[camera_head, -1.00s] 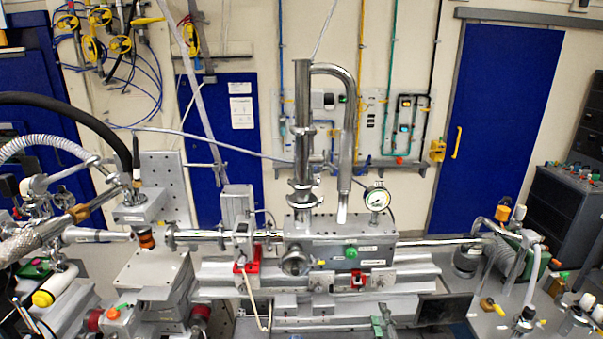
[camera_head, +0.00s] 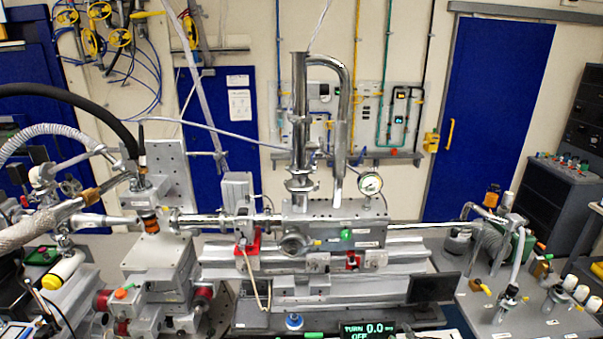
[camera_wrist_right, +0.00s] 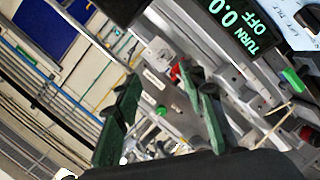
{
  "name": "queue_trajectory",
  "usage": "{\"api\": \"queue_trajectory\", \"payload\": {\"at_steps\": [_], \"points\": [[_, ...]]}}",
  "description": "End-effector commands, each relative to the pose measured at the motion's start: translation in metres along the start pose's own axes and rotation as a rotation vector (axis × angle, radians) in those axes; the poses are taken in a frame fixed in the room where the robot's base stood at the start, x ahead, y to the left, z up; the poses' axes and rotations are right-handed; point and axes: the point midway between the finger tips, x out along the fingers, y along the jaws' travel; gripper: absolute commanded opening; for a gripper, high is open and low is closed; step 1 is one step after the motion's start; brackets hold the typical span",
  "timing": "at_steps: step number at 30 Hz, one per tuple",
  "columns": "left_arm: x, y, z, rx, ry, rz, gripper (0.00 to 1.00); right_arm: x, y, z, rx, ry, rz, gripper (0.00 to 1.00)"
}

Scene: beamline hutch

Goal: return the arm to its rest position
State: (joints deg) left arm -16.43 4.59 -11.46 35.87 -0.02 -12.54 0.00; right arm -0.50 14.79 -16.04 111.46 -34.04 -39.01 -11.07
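My right gripper (camera_wrist_right: 163,82) shows in the right wrist view as two dark green fingers standing well apart. It is open, and nothing is visibly held between the fingers. Behind it are the bench hardware and the hutch wall, seen tilted. I cannot make out the right gripper clearly in the head view. My left gripper is in neither current view.
A display reading TURN 0.0 OFF (camera_head: 367,331) stands at the bottom edge; it also shows in the wrist view (camera_wrist_right: 240,22). The steel vacuum chamber (camera_head: 325,222) and its tall pipe (camera_head: 300,120) fill the middle. A dark flat panel (camera_head: 434,287) is to the right.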

Motion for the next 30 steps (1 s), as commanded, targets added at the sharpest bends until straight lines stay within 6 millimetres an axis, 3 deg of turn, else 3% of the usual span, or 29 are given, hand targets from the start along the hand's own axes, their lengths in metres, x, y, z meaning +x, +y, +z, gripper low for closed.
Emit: {"api": "queue_trajectory", "payload": {"at_steps": [5, 9, 13, 21, 30], "points": [[-0.001, 0.002, 0.016, -0.004, -0.019, 0.002, 0.40, -0.035, -0.024, 0.061, 0.156, -0.161, -0.086, 0.37], [-0.001, 0.003, 0.023, -0.005, -0.028, 0.002, 0.40, -0.088, -0.058, 0.124, 0.328, -0.350, -0.195, 0.37], [-0.001, 0.003, 0.022, -0.005, -0.027, 0.002, 0.40, -0.148, -0.090, 0.168, 0.478, -0.523, -0.302, 0.37], [-0.001, 0.002, 0.019, -0.004, -0.023, 0.002, 0.40, -0.234, -0.128, 0.204, 0.637, -0.735, -0.445, 0.37], [-0.001, 0.002, 0.013, -0.003, -0.015, 0.002, 0.40, -0.306, -0.150, 0.217, 0.740, -0.889, -0.555, 0.37]]}}
